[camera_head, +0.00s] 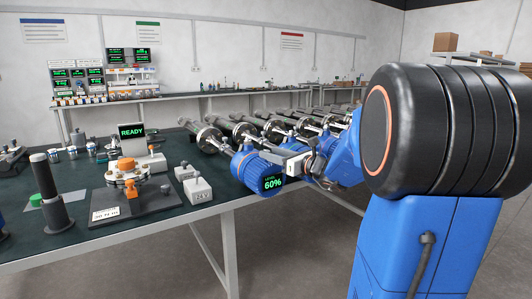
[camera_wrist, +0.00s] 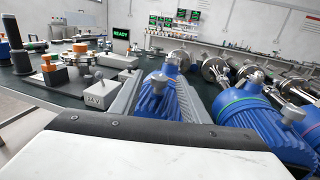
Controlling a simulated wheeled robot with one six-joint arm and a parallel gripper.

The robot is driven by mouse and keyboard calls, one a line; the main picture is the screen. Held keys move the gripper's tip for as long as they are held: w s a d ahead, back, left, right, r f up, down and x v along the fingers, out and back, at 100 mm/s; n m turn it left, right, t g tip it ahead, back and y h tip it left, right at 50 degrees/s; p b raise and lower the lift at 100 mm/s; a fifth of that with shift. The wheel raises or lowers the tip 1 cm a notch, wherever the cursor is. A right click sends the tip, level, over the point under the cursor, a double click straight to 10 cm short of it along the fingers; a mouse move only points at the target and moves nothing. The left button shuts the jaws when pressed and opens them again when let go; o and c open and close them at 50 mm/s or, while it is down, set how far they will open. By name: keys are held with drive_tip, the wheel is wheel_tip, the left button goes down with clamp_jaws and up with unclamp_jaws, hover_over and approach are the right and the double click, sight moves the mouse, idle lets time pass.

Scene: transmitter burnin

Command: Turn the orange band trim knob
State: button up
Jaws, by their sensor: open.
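An orange knob (camera_head: 128,164) sits on top of a round brass-coloured fixture on a dark base plate, left of centre on the bench. A second, smaller orange part (camera_head: 137,189) is lower at the fixture's front. In the wrist view an orange knob (camera_wrist: 80,48) shows on the fixture, with another orange-topped part (camera_wrist: 46,61) nearer. I cannot tell which is the band trim knob. My gripper (camera_head: 290,158) is right of the fixture, well apart from both, beside a blue finned unit. In the wrist view its grey fingers are open, with a blue finned housing (camera_wrist: 158,98) showing between them.
A screen reading READY (camera_head: 131,131) stands behind the fixture. Small grey-white blocks (camera_head: 198,190), one marked 24V, lie between fixture and gripper. A black post (camera_head: 48,190) stands at left. Several blue-ended metal cylinders line the right side.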

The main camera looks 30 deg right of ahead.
drive_tip(key=shift+x, duration=1.8)
clamp_jaws()
drive_tip(key=c, duration=1.1)
unclamp_jaws()
drive_tip(key=n+g+y, duration=0.1)
drive_tip(key=n+y, duration=0.1)
drive_tip(key=y, duration=0.1)
drive_tip(key=n+g+y, duration=0.2)
drive_tip(key=y, duration=0.1)
drive_tip(key=shift+d+f, duration=0.1)
drive_tip(key=n+g+y, duration=0.5)
drive_tip(key=n+g, duration=0.1)
drive_tip(key=shift+g+y, duration=0.4)
clamp_jaws()
drive_tip(key=shift+g, duration=0.3)
